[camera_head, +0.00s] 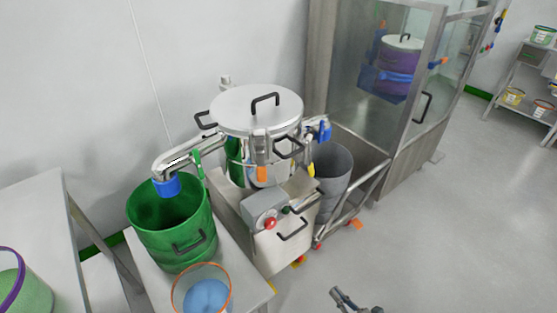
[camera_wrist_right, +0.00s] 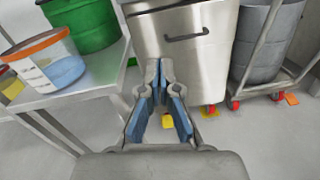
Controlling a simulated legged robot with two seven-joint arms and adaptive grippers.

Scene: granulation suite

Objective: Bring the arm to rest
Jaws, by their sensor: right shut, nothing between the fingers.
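My right gripper (camera_head: 345,301) shows at the bottom edge of the head view, over bare floor and in front of the steel machine (camera_head: 285,242). In the right wrist view my right gripper (camera_wrist_right: 160,68) has its fingertips together, with nothing held between them. It points toward the lower front of the machine (camera_wrist_right: 182,60) and appears apart from it. The rest of the right arm is out of the head view. My left gripper is in neither view.
A green bucket (camera_head: 172,229) and a clear orange-rimmed tub (camera_head: 203,290) of blue liquid stand on a steel table (camera_head: 252,290) at left. A grey drum (camera_head: 332,172) sits in a wheeled cart (camera_head: 357,203). The floor (camera_head: 450,220) at right is clear.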

